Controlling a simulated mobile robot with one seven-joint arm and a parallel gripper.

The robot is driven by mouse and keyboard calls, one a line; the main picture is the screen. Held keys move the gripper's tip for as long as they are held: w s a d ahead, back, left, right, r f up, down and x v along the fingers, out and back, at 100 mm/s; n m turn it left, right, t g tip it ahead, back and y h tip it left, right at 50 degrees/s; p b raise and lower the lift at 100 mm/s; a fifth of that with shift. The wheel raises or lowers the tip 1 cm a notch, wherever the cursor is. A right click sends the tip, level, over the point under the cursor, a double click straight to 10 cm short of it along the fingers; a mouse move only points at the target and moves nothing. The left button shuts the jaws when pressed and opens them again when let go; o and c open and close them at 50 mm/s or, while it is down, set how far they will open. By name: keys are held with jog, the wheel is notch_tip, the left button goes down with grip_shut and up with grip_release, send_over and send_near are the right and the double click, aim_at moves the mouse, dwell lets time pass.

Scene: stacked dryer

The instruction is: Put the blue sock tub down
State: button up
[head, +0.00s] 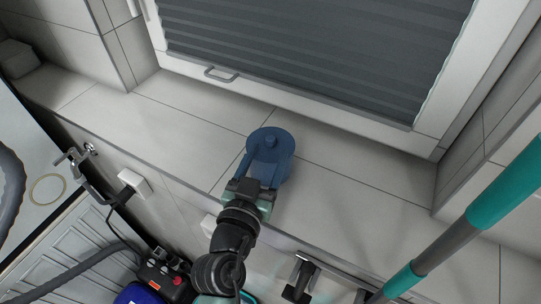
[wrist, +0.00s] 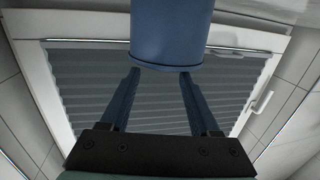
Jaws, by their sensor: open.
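The blue sock tub (head: 272,143) is a round tub with a lid and a small knob. In the head view it appears upright over the tiled window ledge (head: 330,183); its base is partly hidden, so contact is hard to see. My gripper (head: 262,172) is at the tub's near side, reaching in from below in the picture. In the wrist view the tub (wrist: 172,35) fills the top centre, just beyond and between the spread fingertips of my gripper (wrist: 160,73). The jaws are open, with a gap between them.
A window with a grey pleated blind (head: 320,50) and a handle (head: 221,74) stands behind the ledge. A teal and grey pole (head: 458,236) slants across the lower right. Ledge to the left and right of the tub is clear. A tap (head: 80,170) is at the left.

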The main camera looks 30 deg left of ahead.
aim_at(269, 142)
jog(key=shift+w+a+r+p, duration=0.15)
jog(key=shift+w+a+p, duration=0.15)
jog(key=shift+w+p, duration=0.25)
jog(key=p+x, duration=0.1)
jog(key=x, duration=0.2)
jog(key=shift+a, duration=0.2)
jog(key=shift+w+a+f+p, duration=0.1)
jog(key=shift+w+f+p, duration=0.15)
jog(key=shift+w, duration=0.2)
jog(key=shift+c, duration=0.3)
grip_shut()
jog(key=shift+r, duration=0.15)
